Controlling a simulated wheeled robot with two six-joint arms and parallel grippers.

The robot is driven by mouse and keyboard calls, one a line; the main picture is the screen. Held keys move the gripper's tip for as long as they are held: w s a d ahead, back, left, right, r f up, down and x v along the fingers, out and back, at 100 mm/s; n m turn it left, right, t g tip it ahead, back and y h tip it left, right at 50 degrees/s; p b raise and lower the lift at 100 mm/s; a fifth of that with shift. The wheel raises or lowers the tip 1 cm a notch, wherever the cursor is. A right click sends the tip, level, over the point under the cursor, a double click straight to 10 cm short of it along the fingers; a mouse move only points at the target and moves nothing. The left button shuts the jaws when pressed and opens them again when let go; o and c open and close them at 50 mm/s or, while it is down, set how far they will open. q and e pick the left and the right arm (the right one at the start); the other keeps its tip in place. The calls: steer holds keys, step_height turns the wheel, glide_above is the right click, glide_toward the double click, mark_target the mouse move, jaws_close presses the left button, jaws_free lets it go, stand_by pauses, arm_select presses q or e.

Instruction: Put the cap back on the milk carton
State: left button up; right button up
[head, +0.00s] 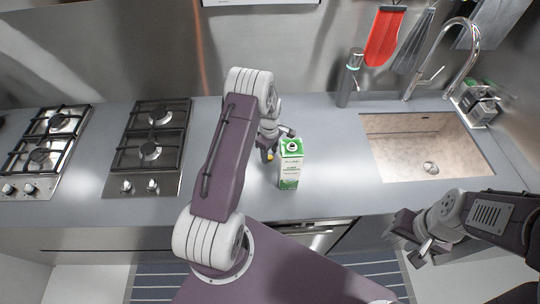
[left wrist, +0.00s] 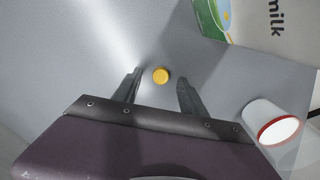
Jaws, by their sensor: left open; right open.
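The milk carton (head: 290,172), white with a green top and an open dark-ringed spout, stands upright on the counter; part of it shows in the left wrist view (left wrist: 270,22). The yellow cap (left wrist: 161,75) lies on the counter beside the carton; a bit of it shows in the head view (head: 270,156), left of the carton. My left gripper (head: 277,143) is open, with its fingers on either side of the cap in the left wrist view; contact cannot be told. My right gripper (head: 427,250) is open and empty, in front of the counter edge at the right.
A white cup-like thing with a red rim (left wrist: 272,126) shows in the left wrist view. Two gas hobs (head: 150,150) are at the left. A sink (head: 425,150) with a tap (head: 430,78) is at the right. A grey bottle (head: 348,82) stands behind. The counter right of the carton is clear.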

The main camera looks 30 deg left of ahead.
mark_target(270, 157)
arm_select(q)
steer(key=shift+f, duration=0.25)
jaws_close()
step_height(270, 157, up, 10)
steer(key=b, duration=0.2)
stand_by(0.4)
